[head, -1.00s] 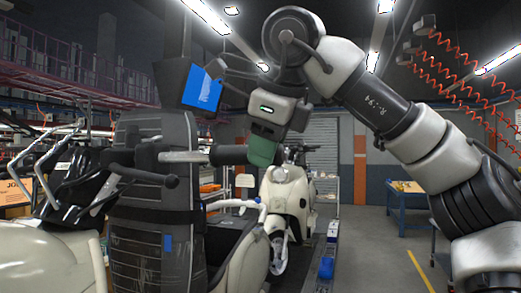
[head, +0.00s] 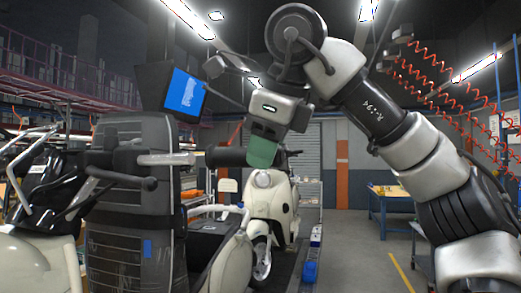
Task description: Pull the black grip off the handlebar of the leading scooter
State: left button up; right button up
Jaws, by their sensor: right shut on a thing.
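A handlebar (head: 168,159) with a silver bar and dark clamp and lever parts crosses the left-middle of the head view. A black grip (head: 224,157) lies in line with its right end. My right gripper (head: 262,150) is shut on the grip's right part, its green fingers hiding that end. A small light strip shows between the silver bar and the grip; I cannot tell whether they still overlap. The cream scooter body (head: 228,268) shows low, partly cut off. My left gripper is not in view.
A dark grey padded upright (head: 120,205) with a blue screen (head: 185,92) stands close on the left. Another cream scooter (head: 270,200) stands behind on the line. A blue table (head: 392,200) is at the right, with open floor in front.

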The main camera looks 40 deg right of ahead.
jog(key=shift+s, duration=0.1)
jog(key=shift+s+d+p, duration=0.25)
jog(key=shift+s+p, duration=0.1)
jog(key=shift+s, duration=0.1)
jog(key=shift+w, duration=0.1)
dwell(0.4)
